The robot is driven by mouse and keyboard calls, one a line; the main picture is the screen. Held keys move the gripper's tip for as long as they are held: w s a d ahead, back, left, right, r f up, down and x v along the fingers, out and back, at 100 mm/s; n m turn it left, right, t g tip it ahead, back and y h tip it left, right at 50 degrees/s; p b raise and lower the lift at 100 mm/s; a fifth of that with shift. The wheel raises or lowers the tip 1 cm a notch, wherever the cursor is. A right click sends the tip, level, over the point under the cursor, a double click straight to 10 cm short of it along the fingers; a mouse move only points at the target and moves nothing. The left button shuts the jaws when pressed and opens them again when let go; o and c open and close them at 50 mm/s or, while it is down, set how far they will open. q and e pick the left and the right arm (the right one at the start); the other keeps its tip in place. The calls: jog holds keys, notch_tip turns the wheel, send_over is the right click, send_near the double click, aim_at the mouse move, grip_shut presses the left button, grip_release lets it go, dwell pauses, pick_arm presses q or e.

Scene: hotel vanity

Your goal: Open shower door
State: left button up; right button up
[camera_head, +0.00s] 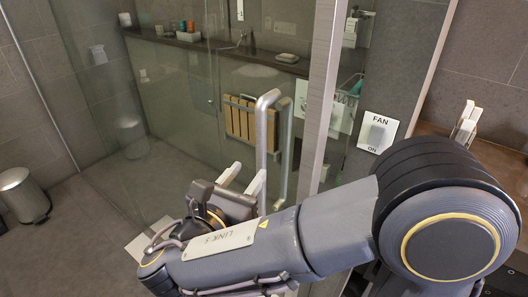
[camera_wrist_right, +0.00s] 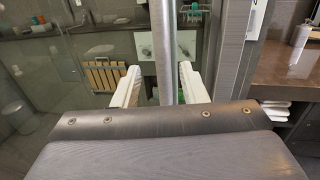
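The glass shower door (camera_head: 180,110) has a vertical metal bar handle (camera_head: 262,120), with a second bar showing through the glass behind it. My right gripper (camera_head: 248,170) is open, its two pale fingers apart, close to the lower part of the handle. In the right wrist view the handle (camera_wrist_right: 166,50) runs down between the open fingers of the right gripper (camera_wrist_right: 160,75); neither finger is visibly closed on it. How deep the bar sits between them is hard to tell. My left gripper is not in view.
A metal post (camera_head: 322,95) stands right of the handle. A wall switch plate marked FAN (camera_head: 378,132) is beyond it. A wooden slatted item (camera_head: 247,122) and a ledge with small items (camera_head: 215,45) show through the glass. A bin (camera_head: 24,195) stands at far left on open floor.

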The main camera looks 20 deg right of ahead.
aim_at(259, 161)
jog(key=x, duration=0.6)
jog(key=shift+w+d+p, duration=0.1)
jog(key=shift+d+p, duration=0.25)
jog(key=shift+p, duration=0.05)
grip_shut()
